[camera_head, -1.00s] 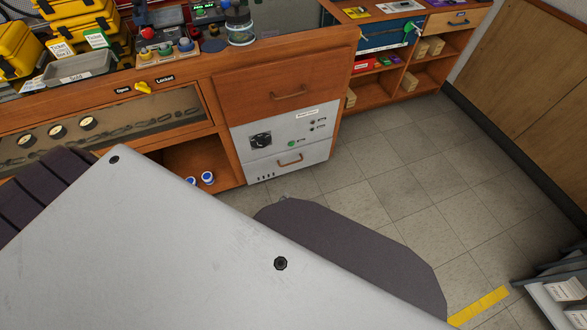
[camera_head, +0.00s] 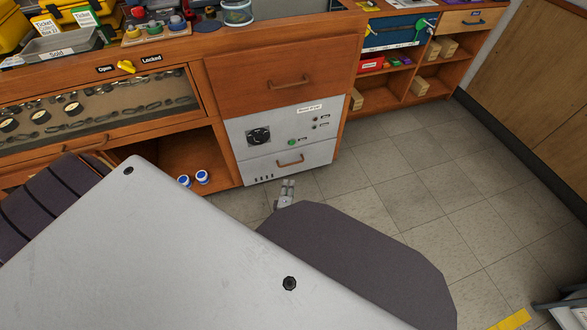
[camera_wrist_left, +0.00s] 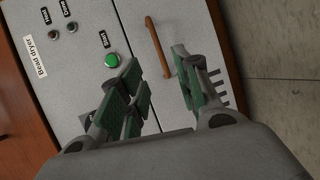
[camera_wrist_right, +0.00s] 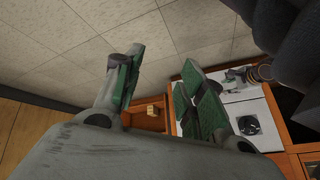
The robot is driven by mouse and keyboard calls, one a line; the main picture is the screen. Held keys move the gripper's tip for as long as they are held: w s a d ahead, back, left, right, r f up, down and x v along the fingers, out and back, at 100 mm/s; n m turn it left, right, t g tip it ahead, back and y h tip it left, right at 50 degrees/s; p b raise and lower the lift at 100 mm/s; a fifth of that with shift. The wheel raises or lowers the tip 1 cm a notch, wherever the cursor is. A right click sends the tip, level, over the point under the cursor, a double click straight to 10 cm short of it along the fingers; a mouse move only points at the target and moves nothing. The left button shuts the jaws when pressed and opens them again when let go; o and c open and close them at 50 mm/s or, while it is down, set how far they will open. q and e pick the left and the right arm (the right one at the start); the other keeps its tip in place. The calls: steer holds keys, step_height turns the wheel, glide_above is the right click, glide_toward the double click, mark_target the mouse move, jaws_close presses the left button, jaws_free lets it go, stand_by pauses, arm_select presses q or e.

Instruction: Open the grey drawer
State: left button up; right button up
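The grey drawer (camera_head: 315,161) is the lower front of the grey bead dryer unit, below its control panel, and looks closed. It has a copper-coloured bar handle (camera_head: 290,162). In the left wrist view the handle (camera_wrist_left: 158,47) lies ahead of my open left gripper (camera_wrist_left: 160,68), roughly between the fingertips; I cannot tell whether they touch it. In the head view only the tips of my left gripper (camera_head: 287,188) show, just below the drawer. My right gripper (camera_wrist_right: 163,65) is open and empty in the right wrist view, and hidden in the head view.
The bead dryer panel (camera_head: 285,130) has a dial and a green button. A wooden drawer (camera_head: 282,82) is above it. An open shelf with blue-and-white jars (camera_head: 202,177) is to the left. Tiled floor (camera_head: 400,180) is clear to the right.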

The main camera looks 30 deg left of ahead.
arm_select(q)
steer(key=shift+w+a+f+n+y+b, duration=0.2)
steer(key=shift+w+n+y+b, duration=0.1)
steer(key=shift+w+n+b, duration=0.25)
arm_select(e)
steer(key=shift+w+r, duration=0.2)
steer(key=shift+r, duration=0.1)
arm_select(q)
steer(key=b+x, duration=0.8)
steer(key=x, duration=0.5)
steer(key=shift+w, duration=0.35)
arm_select(e)
step_height(320, 180, down, 9)
steer(key=a+t+y, duration=0.1)
steer(key=shift+w+a+t+y, duration=0.3)
steer(key=shift+w+a, duration=0.05)
arm_select(q)
steer(key=shift+a, duration=0.15)
steer(key=shift+c, duration=0.5)
arm_select(e)
steer(key=shift+r, duration=0.15)
arm_select(q)
jaws_close()
